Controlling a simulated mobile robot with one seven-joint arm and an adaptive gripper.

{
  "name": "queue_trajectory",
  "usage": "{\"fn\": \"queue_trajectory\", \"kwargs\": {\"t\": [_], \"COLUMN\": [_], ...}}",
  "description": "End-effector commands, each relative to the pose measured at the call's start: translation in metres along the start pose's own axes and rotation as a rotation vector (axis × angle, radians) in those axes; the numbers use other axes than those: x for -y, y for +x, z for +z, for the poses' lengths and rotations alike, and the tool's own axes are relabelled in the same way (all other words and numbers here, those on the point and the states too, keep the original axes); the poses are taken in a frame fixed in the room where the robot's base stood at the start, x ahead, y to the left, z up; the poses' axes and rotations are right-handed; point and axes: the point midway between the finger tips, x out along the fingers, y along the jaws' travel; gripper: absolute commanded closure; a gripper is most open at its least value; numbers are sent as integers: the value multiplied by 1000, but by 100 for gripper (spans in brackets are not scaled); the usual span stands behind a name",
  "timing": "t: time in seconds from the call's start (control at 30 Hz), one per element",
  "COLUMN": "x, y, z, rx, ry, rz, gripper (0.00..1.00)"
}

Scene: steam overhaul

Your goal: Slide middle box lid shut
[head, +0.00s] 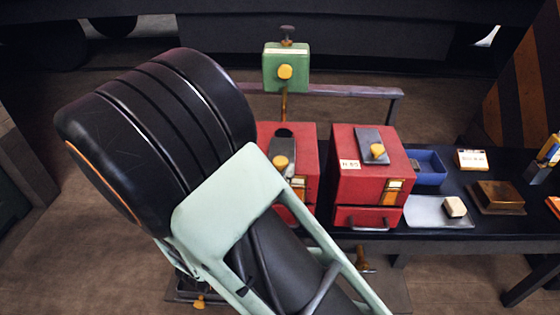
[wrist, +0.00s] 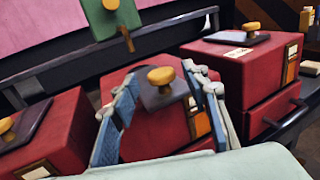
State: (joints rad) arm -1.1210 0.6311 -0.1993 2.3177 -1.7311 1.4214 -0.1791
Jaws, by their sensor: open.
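The middle red box (head: 302,140) is partly hidden behind my arm in the head view, and it shows in the wrist view (wrist: 150,142). Its grey lid (head: 283,146) lies on top, and a dark round opening shows just behind the lid's far edge. The lid (wrist: 168,97) carries a yellow knob (wrist: 160,75). My gripper (wrist: 161,73) is open, with one blue-padded finger on each side of the knob. I cannot tell whether either finger touches the knob. In the head view my arm hides the gripper.
A right red box (head: 357,185) with lid and drawer stands beside the middle one; a left red box (wrist: 65,128) shows in the wrist view. A green box (head: 285,68) hangs on a rail (head: 350,91) behind. A blue tray (head: 428,168) lies further right.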

Motion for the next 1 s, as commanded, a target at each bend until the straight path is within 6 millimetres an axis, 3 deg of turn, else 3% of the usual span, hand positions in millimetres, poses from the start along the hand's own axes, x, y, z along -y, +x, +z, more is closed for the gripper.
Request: {"fn": "queue_trajectory", "kwargs": {"t": [0.23,0.6,1.0], "x": [0,0,0], "y": [33,39,39], "z": [0,0,0], "rx": [-1,-1,-1], "ry": [1,0,0], "rz": [-2,-1,-1], "gripper": [58,58,100]}}
